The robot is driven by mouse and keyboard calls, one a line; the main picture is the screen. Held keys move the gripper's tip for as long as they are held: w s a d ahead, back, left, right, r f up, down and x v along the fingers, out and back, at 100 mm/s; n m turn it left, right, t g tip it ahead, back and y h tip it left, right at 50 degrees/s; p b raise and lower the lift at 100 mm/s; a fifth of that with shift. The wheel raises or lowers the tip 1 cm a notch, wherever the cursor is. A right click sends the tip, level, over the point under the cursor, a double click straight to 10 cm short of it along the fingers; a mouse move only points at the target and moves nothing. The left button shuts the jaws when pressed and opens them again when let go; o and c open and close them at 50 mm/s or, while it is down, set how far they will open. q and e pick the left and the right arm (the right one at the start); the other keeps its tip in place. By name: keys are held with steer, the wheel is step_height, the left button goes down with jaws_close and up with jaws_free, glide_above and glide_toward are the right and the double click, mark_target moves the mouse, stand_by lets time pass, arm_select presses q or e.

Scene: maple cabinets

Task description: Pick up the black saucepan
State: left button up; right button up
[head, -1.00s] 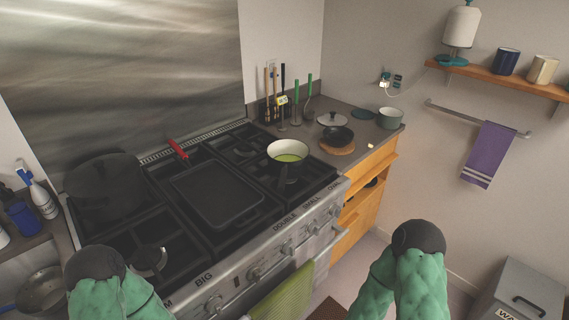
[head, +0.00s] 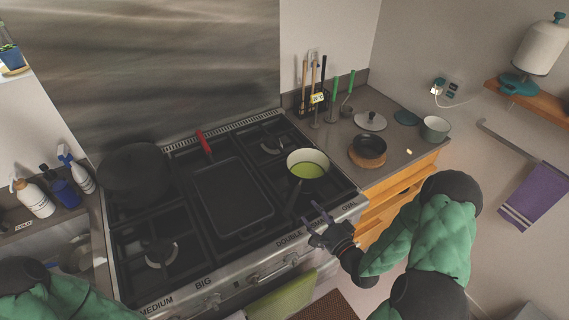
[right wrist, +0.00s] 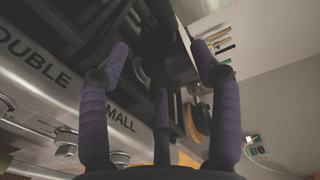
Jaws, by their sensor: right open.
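The black saucepan (head: 306,165) stands on the right front part of the stove in the head view. It has a pale inside with green content, and its dark handle (head: 291,203) points to the front edge. My right gripper (head: 317,214) is open and empty at the stove's front edge, just right of the handle's end and apart from the pan body. In the right wrist view the spread purple fingers (right wrist: 160,52) point at the stove, and a dark rounded shape beyond them seems to be the saucepan (right wrist: 181,62). My left gripper is out of view.
A black griddle pan (head: 232,195) lies left of the saucepan, and a large dark pot (head: 135,173) stands further left. The right counter holds a small pan (head: 368,149), a lid (head: 370,121) and a grey-green pot (head: 435,128). A green towel (head: 283,298) hangs in front.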

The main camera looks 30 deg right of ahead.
mark_target(297, 191)
steer(key=w, duration=0.3)
steer(key=w+a, duration=0.1)
steer(key=w, duration=0.6)
steer(key=shift+w+a+r, duration=0.15)
steer(key=shift+w+r, duration=0.1)
steer(key=shift+r, duration=0.1)
